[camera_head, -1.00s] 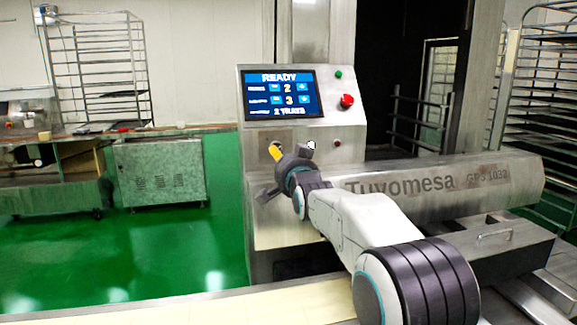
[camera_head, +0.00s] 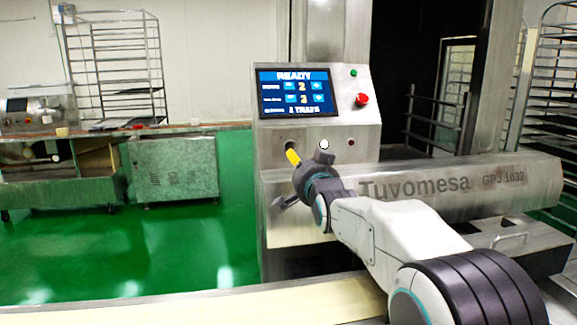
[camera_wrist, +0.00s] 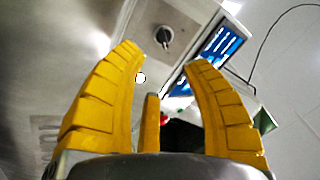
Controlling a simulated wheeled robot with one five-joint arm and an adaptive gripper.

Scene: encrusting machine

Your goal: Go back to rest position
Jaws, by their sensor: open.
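My gripper (camera_head: 293,157) is in front of the lower part of the machine's control panel (camera_head: 367,84), with one yellow finger showing in the head view. In the wrist view my gripper (camera_wrist: 165,62) has its yellow fingers spread apart with nothing between them. The panel's screen (camera_head: 295,93) reads READY. A dark knob (camera_wrist: 164,36) on the panel face shows beyond the fingertips in the wrist view, apart from them. A small white round button (camera_head: 324,145) sits to the right of the gripper.
A red button (camera_head: 362,100) and a green button (camera_head: 353,73) are right of the screen. The Tuvomesa machine body (camera_head: 520,180) extends right beside my arm. A wire rack (camera_head: 112,65) and metal cabinet (camera_head: 175,168) stand left. Green floor (camera_head: 190,245) is open there.

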